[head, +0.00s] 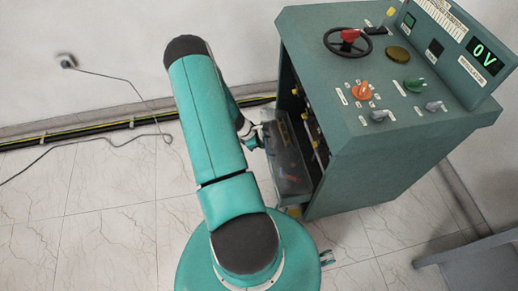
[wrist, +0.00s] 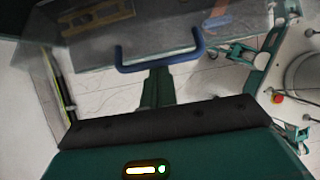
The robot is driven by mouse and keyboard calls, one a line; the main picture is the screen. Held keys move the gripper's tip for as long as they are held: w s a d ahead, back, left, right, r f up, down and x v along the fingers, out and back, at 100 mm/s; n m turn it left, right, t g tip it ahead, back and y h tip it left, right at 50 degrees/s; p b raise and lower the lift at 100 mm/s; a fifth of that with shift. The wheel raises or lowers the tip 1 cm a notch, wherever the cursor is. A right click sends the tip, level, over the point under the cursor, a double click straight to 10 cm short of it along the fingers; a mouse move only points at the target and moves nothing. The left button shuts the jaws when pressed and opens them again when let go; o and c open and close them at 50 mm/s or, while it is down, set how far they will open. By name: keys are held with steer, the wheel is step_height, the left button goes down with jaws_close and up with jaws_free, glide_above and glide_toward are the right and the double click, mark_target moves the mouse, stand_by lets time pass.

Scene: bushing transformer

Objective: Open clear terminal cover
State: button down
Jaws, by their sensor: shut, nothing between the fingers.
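The clear terminal cover (head: 287,165) is on the left side of the green cabinet in the head view. It stands tilted outward, with a dark gap between it and the cabinet. In the wrist view the see-through cover (wrist: 90,50) spans the top, with a blue U-shaped handle (wrist: 160,65) on it. My gripper (wrist: 158,72) is shut and empty. Its fingertips are at the middle of the handle's bar; I cannot tell whether they touch it. In the head view my arm largely hides the gripper, close to the cover's left side.
The green cabinet (head: 400,125) carries a red-hubbed black wheel (head: 348,41), several knobs and a display reading 0 V (head: 485,56). Cables (head: 75,133) run along the wall base. A grey table edge (head: 470,252) is at lower right.

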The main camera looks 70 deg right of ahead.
steer(key=r, duration=0.1)
steer(key=s+d+r+t, duration=0.1)
steer(key=s+r+t+y, duration=0.1)
steer(key=r, duration=0.1)
steer(key=shift+d, duration=0.15)
steer(key=shift+s+d+r+t+y, duration=0.3)
steer(key=shift+s+r+t, duration=0.2)
steer(key=shift+r, duration=0.15)
steer(key=shift+s+d+r+t+y, duration=0.3)
steer(key=shift+s+r+t, duration=0.2)
steer(key=shift+s+r, duration=0.1)
steer(key=shift+s+d+r+t+y, duration=0.3)
steer(key=shift+s+r+t, duration=0.2)
steer(key=shift+r, duration=0.15)
steer(key=shift+s+d+r, duration=0.4)
steer(key=shift+s+r, duration=0.1)
steer(key=shift+s, duration=0.2)
steer(key=shift+s+d+r, duration=0.45)
steer(key=shift+s, duration=0.2)
steer(key=shift+s+d+r, duration=0.4)
steer(key=shift+s+r, duration=0.1)
steer(key=shift+s, duration=0.2)
steer(key=shift+w, duration=0.1)
